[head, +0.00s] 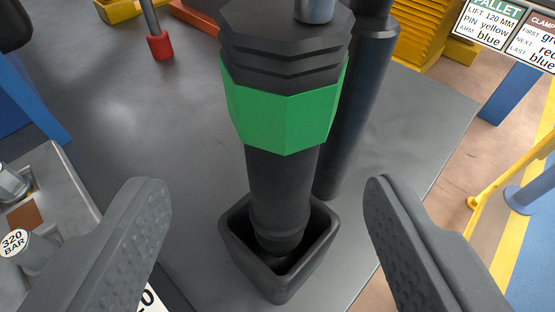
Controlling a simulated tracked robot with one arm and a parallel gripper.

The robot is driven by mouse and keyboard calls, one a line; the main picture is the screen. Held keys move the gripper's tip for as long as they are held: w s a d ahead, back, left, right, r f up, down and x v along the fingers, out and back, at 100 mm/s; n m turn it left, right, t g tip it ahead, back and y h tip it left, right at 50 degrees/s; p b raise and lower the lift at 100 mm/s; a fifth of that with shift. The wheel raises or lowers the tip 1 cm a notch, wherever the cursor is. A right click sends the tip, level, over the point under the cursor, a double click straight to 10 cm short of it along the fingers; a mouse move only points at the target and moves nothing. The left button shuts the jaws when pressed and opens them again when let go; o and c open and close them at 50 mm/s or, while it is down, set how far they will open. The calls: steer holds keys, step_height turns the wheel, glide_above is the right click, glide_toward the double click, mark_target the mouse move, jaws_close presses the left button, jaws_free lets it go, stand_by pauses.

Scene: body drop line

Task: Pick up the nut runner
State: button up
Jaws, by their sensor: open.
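The nut runner (282,185) seems to be the black tool with a broad green band, in the middle of the head view. It stands about upright, its lower end inside a square black holder (234,243) on the dark grey table. Its top runs out of the picture. My gripper (263,205) is open, with one grey finger at the lower left and one at the lower right. The tool and its holder show in the gap between the fingers. Neither finger appears to touch the tool.
A black cylinder (362,95) stands close behind the tool on the right. A tray (65,185) with metal parts, one labelled 320 BAR, is at left. A red-tipped rod (159,46) stands at the back.

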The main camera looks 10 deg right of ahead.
mark_target(284, 165)
steer(key=shift+x, duration=1.2)
steer(key=shift+d+p+x, duration=0.15)
steer(key=shift+x, duration=0.9)
steer(key=shift+d+p+x, duration=0.15)
steer(key=shift+d+x, duration=0.05)
steer(key=shift+x, duration=0.85)
steer(key=shift+w+f, duration=0.4)
steer(key=shift+s+f, duration=0.1)
steer(key=c, duration=1.2)
